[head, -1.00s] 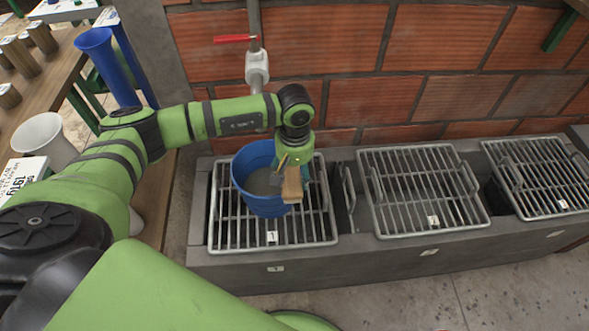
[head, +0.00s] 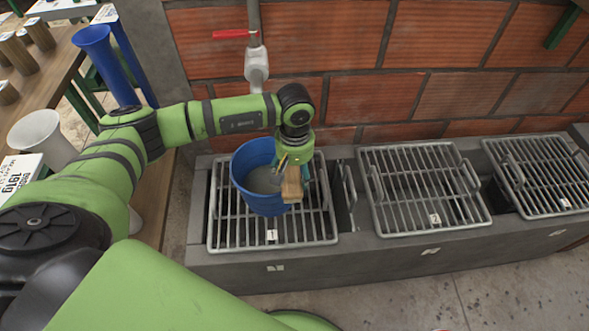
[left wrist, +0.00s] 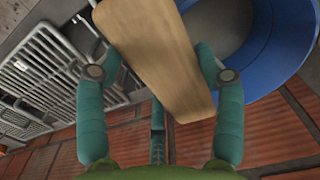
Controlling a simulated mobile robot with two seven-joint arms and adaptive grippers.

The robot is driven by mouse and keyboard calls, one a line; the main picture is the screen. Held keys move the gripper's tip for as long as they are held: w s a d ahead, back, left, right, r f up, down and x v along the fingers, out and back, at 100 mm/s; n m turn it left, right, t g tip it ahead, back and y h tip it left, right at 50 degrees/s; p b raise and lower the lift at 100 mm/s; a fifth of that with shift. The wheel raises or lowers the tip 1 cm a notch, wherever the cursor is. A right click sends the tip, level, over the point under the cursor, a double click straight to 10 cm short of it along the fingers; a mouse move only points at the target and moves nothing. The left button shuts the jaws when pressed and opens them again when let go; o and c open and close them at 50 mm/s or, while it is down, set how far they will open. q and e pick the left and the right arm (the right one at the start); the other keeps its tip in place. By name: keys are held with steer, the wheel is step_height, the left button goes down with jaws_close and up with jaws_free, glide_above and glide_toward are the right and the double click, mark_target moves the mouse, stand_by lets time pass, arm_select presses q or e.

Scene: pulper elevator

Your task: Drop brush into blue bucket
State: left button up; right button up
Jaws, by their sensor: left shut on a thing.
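The blue bucket (head: 258,190) stands on the left metal grate, with a grey inside showing. My left gripper (head: 293,175) is at the bucket's right side, near its rim. It is shut on the brush (head: 292,185), whose wooden part shows just in front of the bucket's right wall. In the left wrist view the brush's pale wooden body (left wrist: 160,55) lies between my teal fingers (left wrist: 155,70), and the bucket (left wrist: 280,50) is beside it at the upper right. The brush's bristles are hidden. My right gripper is not in view.
The grate numbered 1 (head: 225,225) bears the bucket; two more grates (head: 425,190) lie to the right. A brick wall (head: 420,60) with a pipe and red-handled valve (head: 236,34) rises behind. A wooden table (head: 40,95) with cups stands at the left.

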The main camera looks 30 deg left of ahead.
arm_select(q)
steer(key=shift+f, duration=0.1)
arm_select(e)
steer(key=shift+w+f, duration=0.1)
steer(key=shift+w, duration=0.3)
arm_select(q)
steer(key=o, duration=1)
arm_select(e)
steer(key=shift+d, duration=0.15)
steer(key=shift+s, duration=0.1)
